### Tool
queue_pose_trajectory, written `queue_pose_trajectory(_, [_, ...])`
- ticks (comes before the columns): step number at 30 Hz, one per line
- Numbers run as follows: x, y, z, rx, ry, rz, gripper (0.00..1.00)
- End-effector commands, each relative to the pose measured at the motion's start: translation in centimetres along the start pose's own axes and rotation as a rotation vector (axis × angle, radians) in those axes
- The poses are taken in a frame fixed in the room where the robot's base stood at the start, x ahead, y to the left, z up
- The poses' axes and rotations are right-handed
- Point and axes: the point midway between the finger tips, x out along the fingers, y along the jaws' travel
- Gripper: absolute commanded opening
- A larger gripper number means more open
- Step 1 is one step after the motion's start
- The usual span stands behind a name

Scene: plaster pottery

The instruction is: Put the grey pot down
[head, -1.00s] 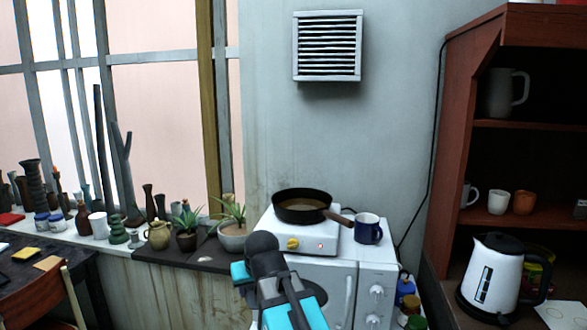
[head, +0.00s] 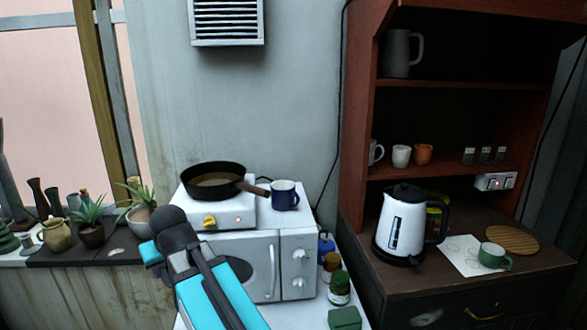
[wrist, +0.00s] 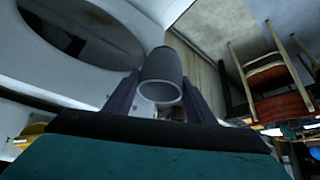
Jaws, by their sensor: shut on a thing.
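The grey pot (wrist: 162,66) is a small plain cylinder with its round open end toward the wrist camera. My gripper (wrist: 160,98) is shut on it, with one dark finger on each side. In the head view my teal arm reaches up from the bottom toward the front of the white oven. I cannot make out the pot or the fingers clearly there.
A white oven (head: 240,255) carries a hotplate with a frying pan (head: 212,181) and a blue mug (head: 285,196).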

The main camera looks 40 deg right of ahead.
Motion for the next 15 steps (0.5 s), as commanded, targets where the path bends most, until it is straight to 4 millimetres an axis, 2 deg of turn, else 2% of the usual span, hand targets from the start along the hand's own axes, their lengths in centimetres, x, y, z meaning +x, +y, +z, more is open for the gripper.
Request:
queue_pose_trajectory(10, [-4.4,-0.3,-0.7,-0.001,0.008,0.001,0.26])
queue_pose_trajectory(15, [-5.7,-0.4,-0.7,0.000,0.004,0.002,0.26])
